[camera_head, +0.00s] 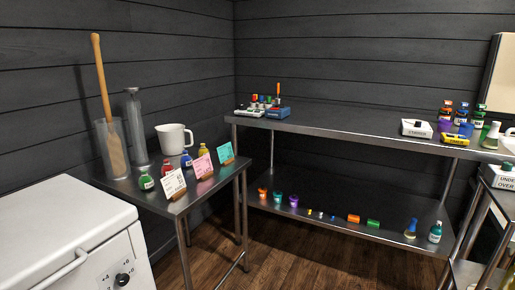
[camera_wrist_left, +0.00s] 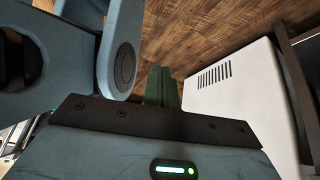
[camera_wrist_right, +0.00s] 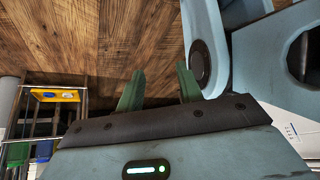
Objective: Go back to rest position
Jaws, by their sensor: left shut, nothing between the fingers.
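My left gripper (camera_wrist_left: 162,86) shows in the left wrist view with its two green fingers together and nothing between them. It hangs over the wooden floor, beside a white appliance. My right gripper (camera_wrist_right: 158,88) shows in the right wrist view with its two green fingers spread apart and nothing between them, also over the wooden floor. Neither gripper shows in the head view, and neither touches anything that I can see. Blue-grey links of my own arms are close to both grippers.
A white appliance (camera_head: 60,230) stands at the front left. A steel side table (camera_head: 205,192) holds bottles, cards and a jug. A long two-level steel bench (camera_head: 350,122) runs along the back wall. Another steel rack (camera_head: 480,215) stands at right. Wooden floor (camera_head: 290,262) is open between them.

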